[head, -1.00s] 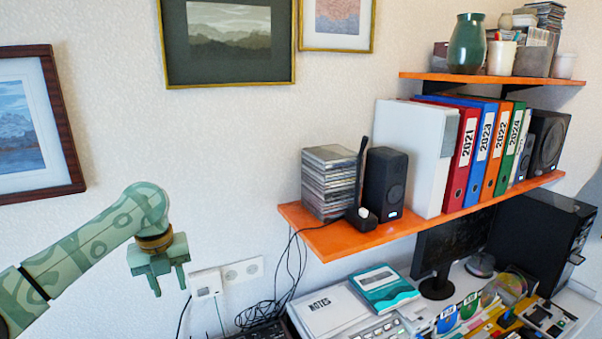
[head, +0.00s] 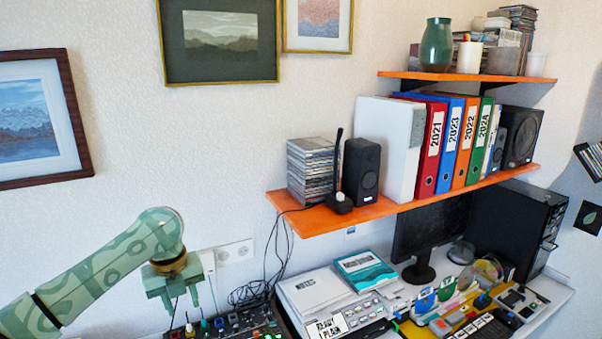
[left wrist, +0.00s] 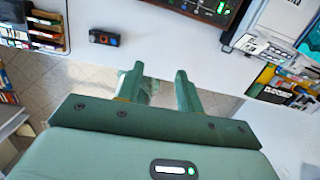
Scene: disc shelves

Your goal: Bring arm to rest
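My left arm comes in from the left in the head view, bent down at the wrist. My left gripper (head: 181,304) hangs in front of the wall, left of the desk items, with its fingers pointing down. In the left wrist view the two green fingers (left wrist: 158,82) stand apart with nothing held between them, so it is open and empty. The white desk edge and tiled floor show beyond them. My right arm and gripper are in neither view.
An orange shelf (head: 322,219) holds CD cases, speakers and binders; a second shelf (head: 455,76) is above. The desk below carries a mixer (head: 232,325), a notes pad (head: 315,290), a monitor (head: 432,232) and a computer tower (head: 520,225). Framed pictures hang on the wall.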

